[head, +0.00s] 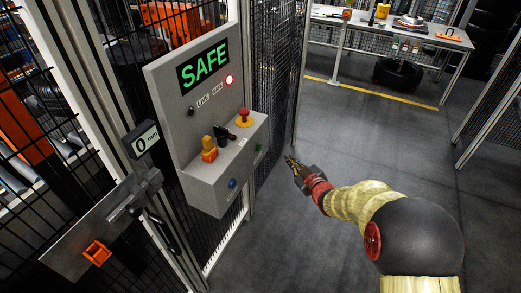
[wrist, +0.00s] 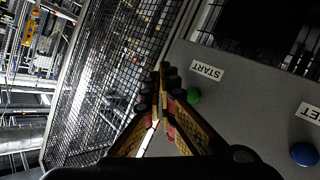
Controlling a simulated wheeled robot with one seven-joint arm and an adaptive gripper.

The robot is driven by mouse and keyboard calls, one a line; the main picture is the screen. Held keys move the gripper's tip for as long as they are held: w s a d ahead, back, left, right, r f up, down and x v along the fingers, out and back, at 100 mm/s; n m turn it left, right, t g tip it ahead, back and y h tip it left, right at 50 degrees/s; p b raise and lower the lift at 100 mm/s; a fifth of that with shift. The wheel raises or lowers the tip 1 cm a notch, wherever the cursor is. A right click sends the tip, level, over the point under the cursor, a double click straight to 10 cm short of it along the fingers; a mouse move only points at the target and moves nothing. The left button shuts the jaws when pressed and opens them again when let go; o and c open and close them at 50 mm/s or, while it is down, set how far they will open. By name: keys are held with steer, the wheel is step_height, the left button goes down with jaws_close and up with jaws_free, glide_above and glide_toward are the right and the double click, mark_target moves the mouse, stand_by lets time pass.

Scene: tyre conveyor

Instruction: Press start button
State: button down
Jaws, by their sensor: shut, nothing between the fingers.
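The green start button (head: 258,147) is on the front face of the grey control box, near its right end. In the wrist view the green button (wrist: 194,96) sits below a white START label (wrist: 207,70), just right of my fingers and partly close to their edge. My gripper (wrist: 167,70) is shut and empty, its two fingertips together. In the head view my gripper (head: 290,160) is to the right of the box, with a visible gap in the picture between it and the green button. I cannot tell the exact depth gap.
A blue button (head: 232,184) is left of the green one on the same face. A red emergency knob (head: 243,116) and a yellow-orange switch (head: 209,150) stand on top. The panel screen (head: 203,67) reads SAFE. Mesh fencing (head: 275,80) is behind; the floor at right is clear.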

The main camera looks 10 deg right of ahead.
mark_target(259, 148)
steer(key=shift+a, duration=0.1)
steer(key=w+a+b, duration=0.4)
steer(key=w+a, duration=0.1)
steer(key=a, duration=0.2)
stand_by(0.4)
steer(key=shift+w+a, duration=0.1)
steer(key=shift+w, duration=0.05)
stand_by(1.2)
steer(key=shift+w+a+b, duration=0.15)
steer(key=shift+a+b, duration=0.05)
steer(key=shift+b, duration=0.15)
steer(key=shift+w+a+b, duration=0.3)
steer(key=shift+a+b, duration=0.1)
stand_by(0.8)
steer(key=shift+d, duration=0.1)
steer(key=shift+s+d+p, duration=0.35)
steer(key=shift+s+d, duration=0.2)
steer(key=shift+d, duration=0.05)
